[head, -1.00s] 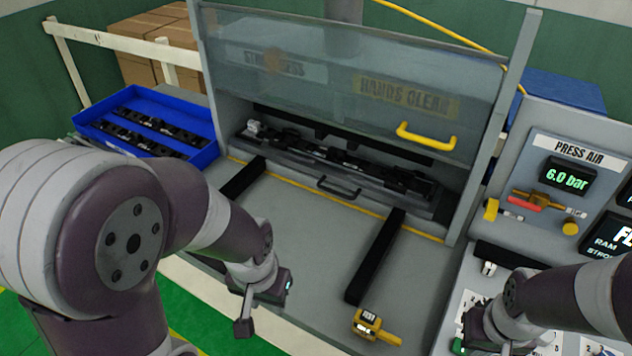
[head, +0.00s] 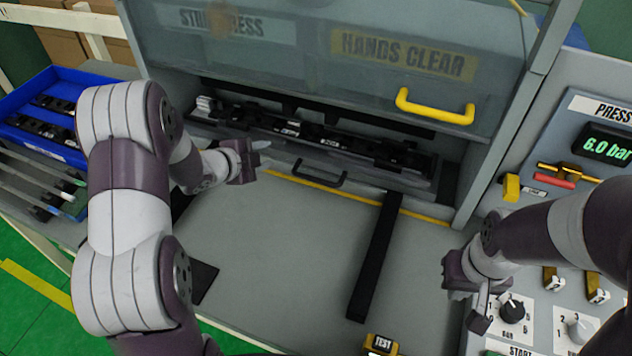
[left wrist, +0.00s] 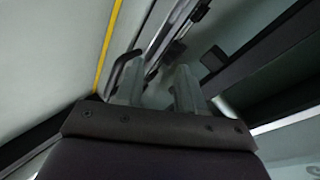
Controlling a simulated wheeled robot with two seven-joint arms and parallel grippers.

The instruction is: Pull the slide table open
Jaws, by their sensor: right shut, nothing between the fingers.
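The slide table (head: 285,152) is a grey plate inside the press, carrying a long black trim strip (head: 310,134). Its black bar handle (head: 318,176) is at the front edge, just behind the yellow line. My left gripper (head: 258,158) is left of the handle in the head view, apart from it and empty. In the left wrist view, the two grey fingers (left wrist: 162,88) stand apart, with the handle (left wrist: 122,72) close by on their left. My right gripper (head: 482,318) is shut and empty over the control panel by the knob.
The raised clear guard with a yellow handle (head: 434,108) hangs above the slide table. A black rail (head: 376,255) runs along the bench at right. A yellow TEST gauge (head: 382,344) lies at the front. A blue tray (head: 35,128) is at left.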

